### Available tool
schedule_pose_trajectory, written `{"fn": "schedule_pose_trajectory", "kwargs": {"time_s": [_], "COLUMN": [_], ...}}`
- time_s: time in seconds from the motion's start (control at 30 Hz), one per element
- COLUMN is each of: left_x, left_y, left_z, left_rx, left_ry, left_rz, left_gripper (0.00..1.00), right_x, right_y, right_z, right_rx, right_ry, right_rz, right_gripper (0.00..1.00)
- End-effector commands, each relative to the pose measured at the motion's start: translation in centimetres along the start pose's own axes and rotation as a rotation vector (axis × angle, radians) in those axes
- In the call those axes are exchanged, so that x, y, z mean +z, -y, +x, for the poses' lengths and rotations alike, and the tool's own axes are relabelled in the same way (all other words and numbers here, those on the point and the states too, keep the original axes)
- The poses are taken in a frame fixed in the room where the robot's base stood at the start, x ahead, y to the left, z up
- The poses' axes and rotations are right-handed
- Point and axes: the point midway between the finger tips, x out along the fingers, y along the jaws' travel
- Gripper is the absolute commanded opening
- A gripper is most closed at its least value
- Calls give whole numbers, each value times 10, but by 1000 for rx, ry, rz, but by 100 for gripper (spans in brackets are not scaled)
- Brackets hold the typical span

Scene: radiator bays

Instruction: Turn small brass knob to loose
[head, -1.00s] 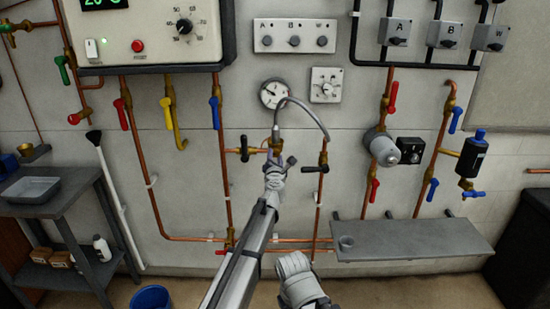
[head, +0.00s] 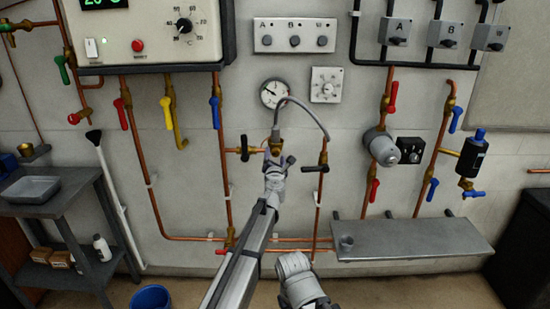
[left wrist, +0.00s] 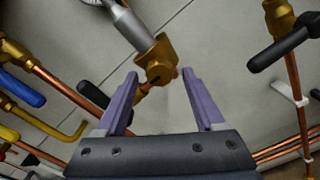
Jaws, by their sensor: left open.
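A brass fitting (head: 276,136) hangs below the round gauge, with a grey hose looping from it to the right. In the left wrist view the brass fitting (left wrist: 155,50) is close, and a small brass knob (left wrist: 158,72) shows at its lower end. My left gripper (head: 275,157) is just below the fitting. In the left wrist view its two purple fingers (left wrist: 160,75) are apart, one on each side of the knob with a gap, holding nothing. The knob's own setting cannot be told. My right arm shows at the bottom of the head view; its fingers cannot be made out.
A black-handled valve (head: 245,149) sits left of the fitting, and another black handle (head: 315,169) sits to the right. The round gauge (head: 273,93) is above. A grey shelf (head: 420,240) juts out at lower right. Copper pipes run along the wall.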

Motion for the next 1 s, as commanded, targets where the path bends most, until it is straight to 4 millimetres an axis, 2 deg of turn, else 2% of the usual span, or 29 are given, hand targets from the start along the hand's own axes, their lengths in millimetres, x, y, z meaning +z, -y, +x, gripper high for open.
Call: {"fn": "schedule_pose_trajectory", "kwargs": {"time_s": [0.27, 0.47, 0.73, 0.83, 1.0], "left_x": [0, 0, -1, 0, 0], "left_y": [0, 0, -1, 0, 0], "left_z": [-4, -27, -71, -78, -78], "left_rx": [0, 0, 0, 0, 0], "left_ry": [0, 0, 0, 0, 0], "left_rz": [1, 1, 0, 0, 0], "left_gripper": [70, 70, 70, 70, 70], "right_x": [0, 0, 0, 0, 0], "right_y": [0, 0, 0, 0, 0], "right_z": [0, 0, 0, 0, 0], "right_rx": [0, 0, 0, 0, 0], "right_ry": [0, 0, 0, 0, 0], "right_rz": [0, 0, 0, 0, 0], "right_gripper": [50, 50, 50, 50, 50]}}
